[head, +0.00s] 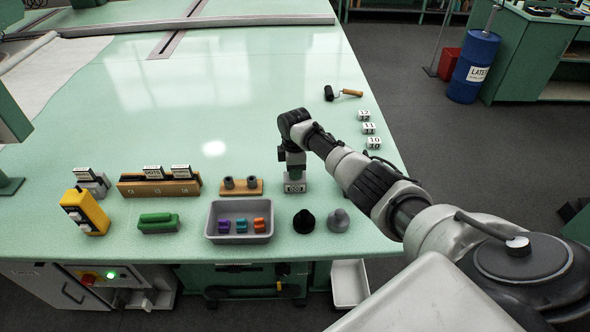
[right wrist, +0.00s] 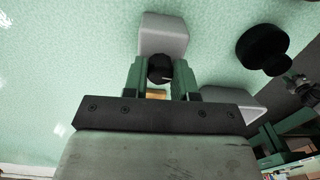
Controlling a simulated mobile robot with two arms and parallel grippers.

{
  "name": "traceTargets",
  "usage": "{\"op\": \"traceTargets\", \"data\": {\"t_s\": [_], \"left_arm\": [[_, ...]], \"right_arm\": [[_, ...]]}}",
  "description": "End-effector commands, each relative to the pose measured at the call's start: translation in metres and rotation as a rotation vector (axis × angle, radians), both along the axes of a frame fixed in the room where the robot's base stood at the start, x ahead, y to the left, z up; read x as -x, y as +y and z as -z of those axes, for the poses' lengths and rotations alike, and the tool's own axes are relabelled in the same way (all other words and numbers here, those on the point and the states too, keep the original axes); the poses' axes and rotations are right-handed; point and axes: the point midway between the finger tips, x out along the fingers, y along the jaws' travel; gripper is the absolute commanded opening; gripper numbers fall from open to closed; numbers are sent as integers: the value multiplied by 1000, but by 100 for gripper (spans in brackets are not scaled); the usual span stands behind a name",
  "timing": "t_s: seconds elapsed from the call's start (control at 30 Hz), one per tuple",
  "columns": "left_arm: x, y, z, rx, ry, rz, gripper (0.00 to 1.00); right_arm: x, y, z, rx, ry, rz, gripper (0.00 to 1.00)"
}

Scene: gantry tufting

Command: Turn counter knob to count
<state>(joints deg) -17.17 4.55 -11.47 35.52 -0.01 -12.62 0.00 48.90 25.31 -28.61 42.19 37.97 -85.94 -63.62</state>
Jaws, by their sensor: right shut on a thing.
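The counter (head: 294,187) is a small grey box with a dark display on its front face. It stands on the green table, right of the wooden stand with two grey pegs. Its dark knob (right wrist: 160,69) shows in the right wrist view, with a pale line on it, in front of the counter's grey body (right wrist: 163,36). My right gripper (right wrist: 160,75) points down over the counter and is shut on the knob, one green finger on each side. The display digits are too small to read surely. My left gripper is not in view.
A grey tray (head: 214,236) with coloured clips stands to the left in front. A black knob-like piece (head: 303,222) and a grey one (head: 339,221) stand close in front of the counter. Number blocks (head: 369,128) and a roller (head: 343,94) lie behind right. The table's middle is clear.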

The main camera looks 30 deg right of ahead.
Motion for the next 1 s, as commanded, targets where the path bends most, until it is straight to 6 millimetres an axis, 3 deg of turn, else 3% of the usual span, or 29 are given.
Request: {"op": "traceTargets", "data": {"t_s": [0.3,0.77,0.8,0.97,1.0], "left_arm": [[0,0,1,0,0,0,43],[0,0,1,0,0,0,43],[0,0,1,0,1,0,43],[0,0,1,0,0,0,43],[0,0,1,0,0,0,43]], "right_arm": [[-1,1,-2,-2,-4,-99,3],[-1,1,-2,-2,-4,-112,3],[-1,1,-2,-2,-4,-112,28],[-1,1,-1,-2,-3,-111,52],[-1,1,-1,-2,-3,-111,52]]}}
